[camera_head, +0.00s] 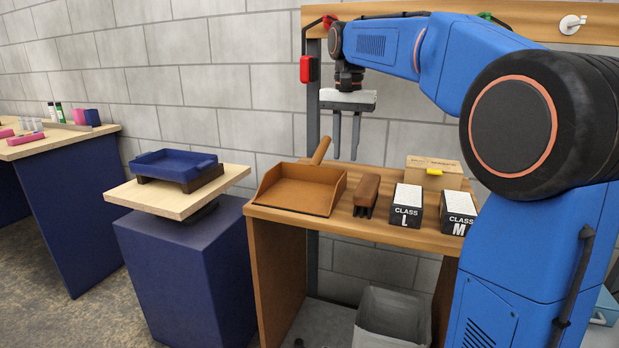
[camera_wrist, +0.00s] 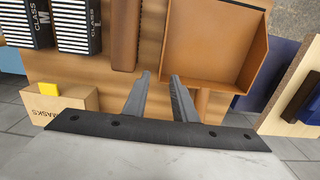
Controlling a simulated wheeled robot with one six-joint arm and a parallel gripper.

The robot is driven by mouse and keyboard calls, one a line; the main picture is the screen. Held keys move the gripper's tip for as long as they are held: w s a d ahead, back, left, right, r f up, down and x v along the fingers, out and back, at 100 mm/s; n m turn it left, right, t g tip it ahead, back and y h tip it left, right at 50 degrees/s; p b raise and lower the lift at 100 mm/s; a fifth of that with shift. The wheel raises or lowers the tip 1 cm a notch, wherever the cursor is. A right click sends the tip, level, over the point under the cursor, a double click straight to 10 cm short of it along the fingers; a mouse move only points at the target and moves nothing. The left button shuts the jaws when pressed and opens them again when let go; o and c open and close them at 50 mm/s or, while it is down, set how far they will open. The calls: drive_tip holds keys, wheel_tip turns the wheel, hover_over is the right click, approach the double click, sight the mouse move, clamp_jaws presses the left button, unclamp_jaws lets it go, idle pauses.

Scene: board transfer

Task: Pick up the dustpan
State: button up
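The dustpan (camera_head: 300,188) is a brown, shallow pan lying on the wooden table, with its handle (camera_head: 321,150) pointing toward the wall. In the wrist view the pan (camera_wrist: 218,45) is at the upper right, and its handle (camera_wrist: 202,101) shows partly behind my right finger. My gripper (camera_head: 345,159) points down, above the back of the table, to the right of the handle. In the wrist view my gripper (camera_wrist: 160,77) has its two fingers apart with nothing between them.
A brown brush (camera_head: 366,194) lies right of the pan. Two boxes, Class L (camera_head: 406,205) and Class M (camera_head: 458,212), and a masks box (camera_head: 434,171) stand further right. A blue tray (camera_head: 176,165) sits on a pedestal at left. A grey bin (camera_head: 392,315) is below.

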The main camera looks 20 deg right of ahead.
sight(345, 173)
drive_tip(key=shift+w+f, duration=0.1)
drive_tip(key=shift+f, duration=3.75)
clamp_jaws()
